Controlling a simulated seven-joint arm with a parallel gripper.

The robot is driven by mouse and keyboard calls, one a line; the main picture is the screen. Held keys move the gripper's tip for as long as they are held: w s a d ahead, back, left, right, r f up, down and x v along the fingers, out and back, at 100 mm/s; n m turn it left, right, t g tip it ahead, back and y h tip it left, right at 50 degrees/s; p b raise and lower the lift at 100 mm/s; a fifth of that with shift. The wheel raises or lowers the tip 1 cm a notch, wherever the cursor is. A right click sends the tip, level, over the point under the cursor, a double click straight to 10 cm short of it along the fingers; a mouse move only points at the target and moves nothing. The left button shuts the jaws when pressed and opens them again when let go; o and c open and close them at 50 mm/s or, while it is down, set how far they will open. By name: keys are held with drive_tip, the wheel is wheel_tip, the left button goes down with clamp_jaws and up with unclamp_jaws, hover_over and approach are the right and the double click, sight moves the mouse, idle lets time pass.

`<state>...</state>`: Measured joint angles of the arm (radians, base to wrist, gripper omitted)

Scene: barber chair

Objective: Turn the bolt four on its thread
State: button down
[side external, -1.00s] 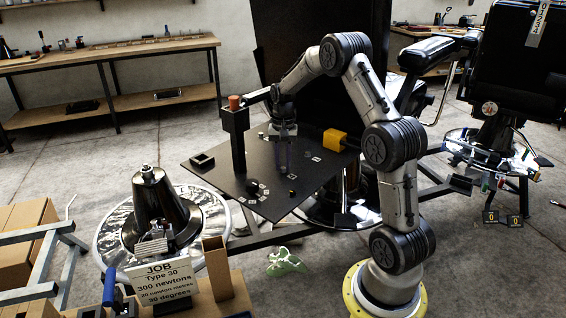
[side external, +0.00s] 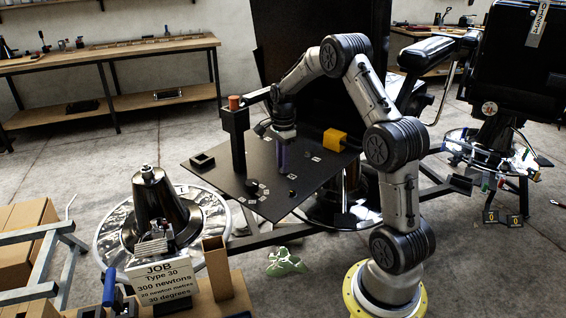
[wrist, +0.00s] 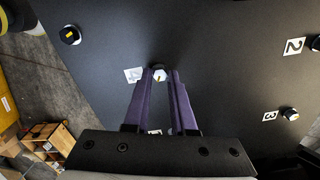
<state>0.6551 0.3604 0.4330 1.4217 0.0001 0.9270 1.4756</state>
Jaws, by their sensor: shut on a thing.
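A bolt (wrist: 159,73) with a pale hexagonal head and a small yellow mark stands on the dark panel (wrist: 215,60) in the wrist view. My gripper (wrist: 160,72) points down at the panel, its two purple fingers shut on this bolt head. A white label (wrist: 133,75) lies just left of it, its number not readable, so I cannot confirm that this is bolt four. In the side view my gripper (side external: 282,170) reaches the panel (side external: 225,182), and the bolt between the fingertips is hidden.
Other bolts stand on the panel, one at the upper left (wrist: 70,35) and one beside label 3 (wrist: 289,114). Label 2 (wrist: 294,46) is at the right. A black post (side external: 236,145) with an orange top and a yellow block (side external: 335,139) stand near my gripper.

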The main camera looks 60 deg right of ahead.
drive_tip(key=m, duration=0.5)
drive_tip(key=shift+r+m, duration=0.1)
drive_tip(key=shift+m, duration=0.3)
idle(0.4)
drive_tip(key=c, duration=0.7)
unclamp_jaws()
drive_tip(key=shift+c, duration=0.2)
wheel_tip(320, 180, up, 14)
